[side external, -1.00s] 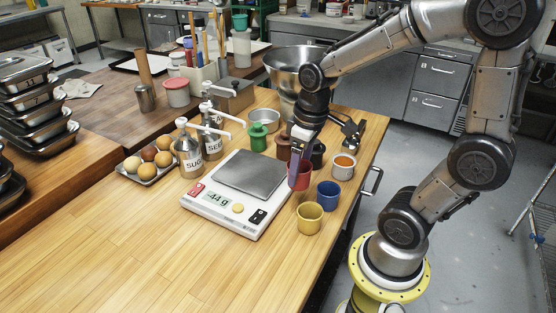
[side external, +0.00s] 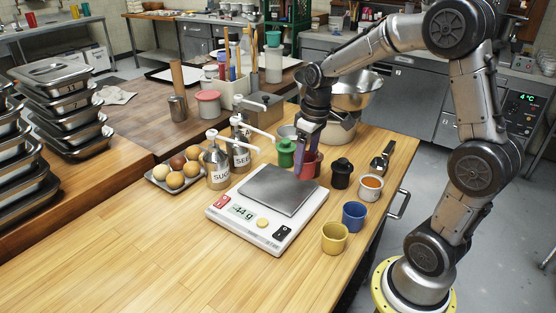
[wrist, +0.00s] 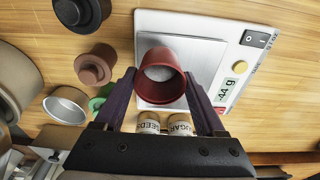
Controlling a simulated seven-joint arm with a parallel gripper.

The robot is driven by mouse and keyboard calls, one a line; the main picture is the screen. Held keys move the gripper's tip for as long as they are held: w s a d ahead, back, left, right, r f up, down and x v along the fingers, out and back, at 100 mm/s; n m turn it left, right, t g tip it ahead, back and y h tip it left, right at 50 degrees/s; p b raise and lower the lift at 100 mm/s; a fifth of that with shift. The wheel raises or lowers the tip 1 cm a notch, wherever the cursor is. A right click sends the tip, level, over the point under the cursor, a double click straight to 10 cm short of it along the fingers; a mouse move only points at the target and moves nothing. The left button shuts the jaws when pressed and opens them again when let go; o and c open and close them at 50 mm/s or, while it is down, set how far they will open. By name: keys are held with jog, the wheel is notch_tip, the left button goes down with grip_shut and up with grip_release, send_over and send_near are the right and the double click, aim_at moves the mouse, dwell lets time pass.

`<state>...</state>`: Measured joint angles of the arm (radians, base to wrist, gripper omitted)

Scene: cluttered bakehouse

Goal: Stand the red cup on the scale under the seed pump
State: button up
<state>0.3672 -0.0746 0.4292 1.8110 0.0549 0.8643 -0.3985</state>
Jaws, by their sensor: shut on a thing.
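The red cup (side external: 317,164) is held by my gripper (side external: 304,165), clear of the table at the back right of the scale. In the wrist view the red cup (wrist: 162,96) sits between the two fingers, mouth in view and empty, overlapping the scale's metal plate (wrist: 203,56). The white scale (side external: 250,224) has a bare plate and its display reads -44 g. The seed pump (side external: 240,156), labelled SEEDS, stands behind the scale with a white spout pointing right; its label (wrist: 150,127) shows in the wrist view. The exact gap between cup and plate is unclear.
The sugar pump (side external: 217,174) stands left of the seed pump. A green item (side external: 286,153) is close behind my gripper. A black item (side external: 342,174), an orange-filled cup (side external: 371,187), a blue cup (side external: 354,215) and a yellow cup (side external: 334,238) stand to the right. The front left table is clear.

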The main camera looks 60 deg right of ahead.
jog(key=w, duration=0.8)
jog(key=shift+w, duration=0.25)
jog(key=shift+f, duration=1.7)
jog(key=shift+f, duration=0.1)
jog(key=o, duration=1.5)
jog(key=shift+f, duration=0.1)
